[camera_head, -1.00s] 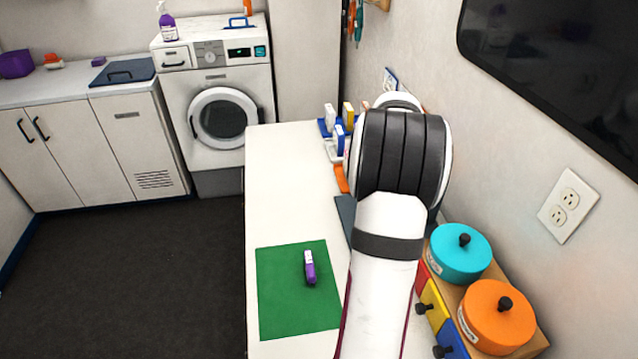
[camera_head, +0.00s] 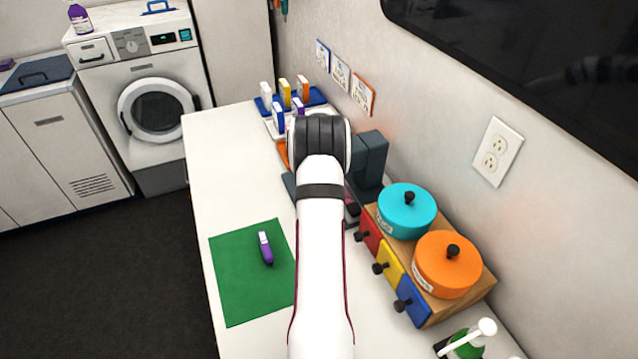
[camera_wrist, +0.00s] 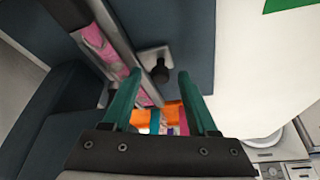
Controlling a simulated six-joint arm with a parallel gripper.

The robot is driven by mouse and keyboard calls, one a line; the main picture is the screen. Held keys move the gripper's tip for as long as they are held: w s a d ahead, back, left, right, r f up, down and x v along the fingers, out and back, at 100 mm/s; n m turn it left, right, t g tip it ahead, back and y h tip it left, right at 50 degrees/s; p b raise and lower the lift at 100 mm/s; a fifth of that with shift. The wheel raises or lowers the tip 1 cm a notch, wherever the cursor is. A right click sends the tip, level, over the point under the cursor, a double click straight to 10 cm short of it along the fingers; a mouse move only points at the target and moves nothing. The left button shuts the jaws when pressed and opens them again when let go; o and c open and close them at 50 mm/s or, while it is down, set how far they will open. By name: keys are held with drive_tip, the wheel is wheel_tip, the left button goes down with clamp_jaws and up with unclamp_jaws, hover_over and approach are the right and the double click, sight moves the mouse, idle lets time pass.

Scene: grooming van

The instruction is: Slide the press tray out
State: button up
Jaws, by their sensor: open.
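The dark slate press (camera_head: 371,160) stands on the white counter, partly hidden behind my arm in the head view. In the wrist view its dark body (camera_wrist: 35,125) fills the left, and a slate flat surface lies at the upper middle. A metal-edged tray (camera_wrist: 125,45) with pink material along it runs beside the press. A black knob (camera_wrist: 161,72) on a pale metal plate sits at the tray's edge. My gripper (camera_wrist: 158,76) is open, its teal fingers either side of the knob in the picture. Contact cannot be told. The head view hides the gripper behind my arm.
A wooden drawer unit (camera_head: 462,293) with turquoise and orange lidded tins stands right of my arm. A green mat (camera_head: 235,292) with a purple item (camera_head: 265,248) lies to the left. A blue tray (camera_head: 316,98) of small bottles is behind. The counter's left strip is clear.

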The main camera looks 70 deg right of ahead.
clamp_jaws()
idle(1.4)
